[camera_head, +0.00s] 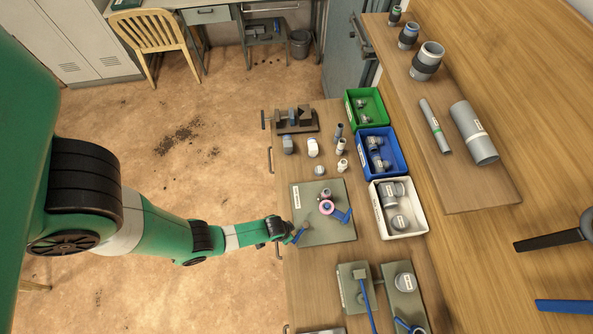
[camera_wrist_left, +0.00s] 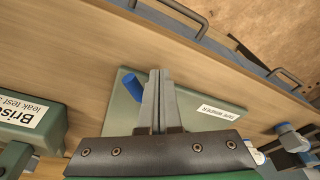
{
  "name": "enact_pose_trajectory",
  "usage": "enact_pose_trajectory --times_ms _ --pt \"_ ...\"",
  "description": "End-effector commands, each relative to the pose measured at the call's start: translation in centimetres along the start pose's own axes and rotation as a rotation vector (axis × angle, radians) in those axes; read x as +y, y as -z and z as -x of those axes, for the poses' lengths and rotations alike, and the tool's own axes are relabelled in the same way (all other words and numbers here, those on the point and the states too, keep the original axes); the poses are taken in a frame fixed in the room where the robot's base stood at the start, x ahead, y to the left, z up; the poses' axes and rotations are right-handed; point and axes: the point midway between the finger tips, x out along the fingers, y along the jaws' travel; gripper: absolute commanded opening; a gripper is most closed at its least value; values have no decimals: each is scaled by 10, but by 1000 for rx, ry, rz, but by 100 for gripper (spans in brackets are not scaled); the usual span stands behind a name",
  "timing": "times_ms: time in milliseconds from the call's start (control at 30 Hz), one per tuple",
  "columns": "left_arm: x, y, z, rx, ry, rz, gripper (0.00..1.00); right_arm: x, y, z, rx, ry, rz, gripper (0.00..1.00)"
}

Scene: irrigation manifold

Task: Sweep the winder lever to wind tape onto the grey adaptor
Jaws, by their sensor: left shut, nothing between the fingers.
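The tape winder's green plate (camera_head: 318,232) lies on the bench, its label also readable in the left wrist view (camera_wrist_left: 218,113). A pink tape ring (camera_head: 327,207) sits on it, with a small grey part (camera_head: 326,194), possibly the adaptor, just behind. A blue lever-like piece (camera_head: 342,216) is right of the ring.
Green (camera_head: 382,122), blue (camera_head: 361,165) and white (camera_head: 424,222) bins of fittings line the plate's right and back. A vise (camera_head: 296,127) and loose fittings stand behind. Green fixtures with a blue lever (camera_head: 368,303) stand in front. Bare floor lies left.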

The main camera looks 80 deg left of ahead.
Motion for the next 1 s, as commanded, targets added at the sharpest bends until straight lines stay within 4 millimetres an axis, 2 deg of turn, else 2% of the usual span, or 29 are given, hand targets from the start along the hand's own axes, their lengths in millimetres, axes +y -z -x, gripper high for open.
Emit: enact_pose_trajectory --times_ms 233,733,1000 --pt "-2 1 5 0 0 0 0 0 3 -4 0 0 0 48" --pt "-2 10 52 0 0 0 0 0 33 -36 0 0 0 48" --pt "-2 13 67 0 1 0 0 0 28 -30 0 0 0 48"
